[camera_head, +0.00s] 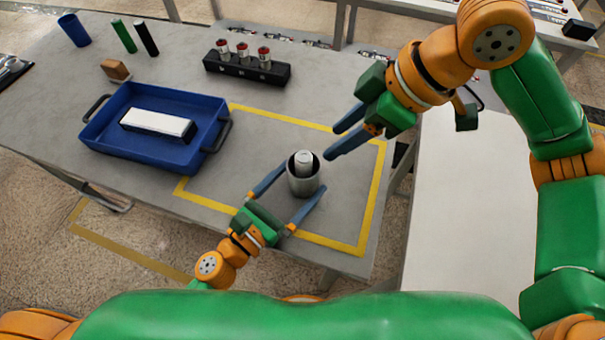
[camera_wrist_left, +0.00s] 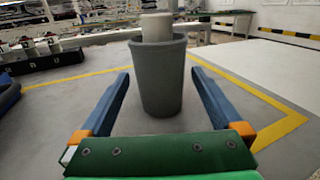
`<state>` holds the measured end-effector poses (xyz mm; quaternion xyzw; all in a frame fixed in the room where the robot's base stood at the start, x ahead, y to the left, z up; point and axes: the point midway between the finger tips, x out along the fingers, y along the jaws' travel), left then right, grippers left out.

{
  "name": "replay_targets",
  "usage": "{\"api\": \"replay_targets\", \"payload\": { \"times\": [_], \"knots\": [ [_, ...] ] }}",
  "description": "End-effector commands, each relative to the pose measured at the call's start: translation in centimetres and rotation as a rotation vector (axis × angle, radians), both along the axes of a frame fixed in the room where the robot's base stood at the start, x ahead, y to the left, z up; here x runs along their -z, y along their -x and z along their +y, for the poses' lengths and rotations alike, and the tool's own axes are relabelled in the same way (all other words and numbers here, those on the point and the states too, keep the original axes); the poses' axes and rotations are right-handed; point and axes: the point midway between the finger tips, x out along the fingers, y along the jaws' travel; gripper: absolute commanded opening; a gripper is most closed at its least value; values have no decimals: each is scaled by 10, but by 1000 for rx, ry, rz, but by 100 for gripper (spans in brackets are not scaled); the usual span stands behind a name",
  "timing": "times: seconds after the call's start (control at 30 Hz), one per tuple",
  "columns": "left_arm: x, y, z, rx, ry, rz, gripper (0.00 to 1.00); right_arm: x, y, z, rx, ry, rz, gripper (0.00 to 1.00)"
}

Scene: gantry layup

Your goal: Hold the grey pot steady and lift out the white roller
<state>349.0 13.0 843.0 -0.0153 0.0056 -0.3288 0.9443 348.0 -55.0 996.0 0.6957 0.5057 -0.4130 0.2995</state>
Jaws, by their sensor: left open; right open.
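The grey pot (camera_head: 304,183) stands upright on the table inside the yellow taped square. The white roller (camera_head: 303,161) stands in it, with its top sticking out above the rim. My left gripper (camera_head: 288,190) is open, with one blue finger on each side of the pot. In the left wrist view the pot (camera_wrist_left: 160,85) stands between and just beyond the open fingers, with gaps on both sides, and the roller (camera_wrist_left: 156,27) shows above its rim. My right gripper (camera_head: 337,141) is open and empty, above and to the right of the pot. The roller's lower part is hidden inside the pot.
A blue tray (camera_head: 100,135) with a white block (camera_head: 157,122) in it stands to the left. A black rack (camera_head: 247,68) with red-topped pieces is behind. A brown block (camera_head: 115,69) and several cylinders stand at the far left. The table ends just right of the yellow tape.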

Motion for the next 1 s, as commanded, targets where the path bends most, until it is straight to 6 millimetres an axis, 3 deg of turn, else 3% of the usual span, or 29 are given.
{"api": "replay_targets", "payload": {
  "times": [0.17, 0.43, 0.47, 0.73, 0.77, 1.0],
  "knots": [
    [0, -16, -12, 1, -1, -1, 100, 0, 0, 0, 0, 0, 0, 50],
    [0, -17, -14, 0, -1, 1, 100, 0, 0, 0, 0, 0, 0, 50],
    [0, -17, -14, 0, -1, 1, 95, 0, 0, 0, 0, 0, 0, 50],
    [0, -17, -14, 0, -1, 1, 22, 0, 0, 0, 0, 0, 0, 50],
    [0, -17, -14, 0, -1, 1, 17, 0, 0, 0, 0, 0, 0, 50],
    [0, -17, -14, 1, -1, 1, 17, 0, 0, 0, 0, 0, 0, 50]
  ]
}}
